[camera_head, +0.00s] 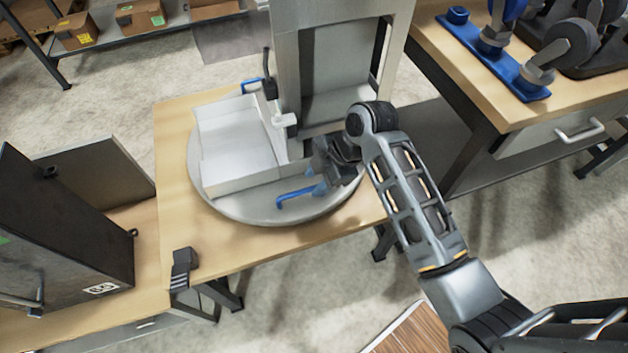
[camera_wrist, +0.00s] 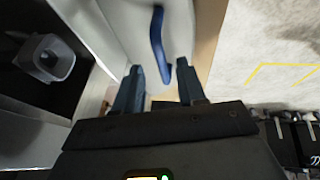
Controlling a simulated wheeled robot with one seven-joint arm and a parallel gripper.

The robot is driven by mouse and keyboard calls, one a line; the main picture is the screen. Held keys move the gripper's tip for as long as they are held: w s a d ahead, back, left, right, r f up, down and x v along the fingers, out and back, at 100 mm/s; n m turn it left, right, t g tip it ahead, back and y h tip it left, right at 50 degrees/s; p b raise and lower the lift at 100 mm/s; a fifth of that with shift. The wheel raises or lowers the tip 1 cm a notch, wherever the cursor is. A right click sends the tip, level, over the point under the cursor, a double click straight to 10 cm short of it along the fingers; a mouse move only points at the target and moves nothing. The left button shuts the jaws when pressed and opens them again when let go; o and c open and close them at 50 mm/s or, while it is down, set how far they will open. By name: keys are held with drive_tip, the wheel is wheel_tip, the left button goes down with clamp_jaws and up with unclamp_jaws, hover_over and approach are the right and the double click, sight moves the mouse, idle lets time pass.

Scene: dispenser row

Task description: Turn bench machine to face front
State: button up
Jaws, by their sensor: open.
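The bench machine (camera_head: 290,60) is a tall grey frame with a white tray (camera_head: 235,150), standing on a round grey turntable (camera_head: 240,209) on a wooden bench. A blue bar handle (camera_head: 295,196) sticks out near the turntable's front edge. A second blue part (camera_head: 251,84) is at the machine's back left. My gripper (camera_head: 320,178) is over the turntable at the blue handle's right end. In the wrist view my gripper (camera_wrist: 160,68) is open, and the handle (camera_wrist: 158,40) shows with its near end between the fingers. Whether they touch is unclear.
A black cabinet (camera_head: 75,215) stands on the bench at left, and a small dark block (camera_head: 183,262) lies at the bench's front edge. A right-hand bench (camera_head: 465,85) holds blue-based caster wheels. A shelf with cardboard boxes (camera_head: 140,17) is behind.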

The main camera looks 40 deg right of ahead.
drive_tip(key=shift+x, duration=1.45)
drive_tip(key=shift+c, duration=0.3)
clamp_jaws()
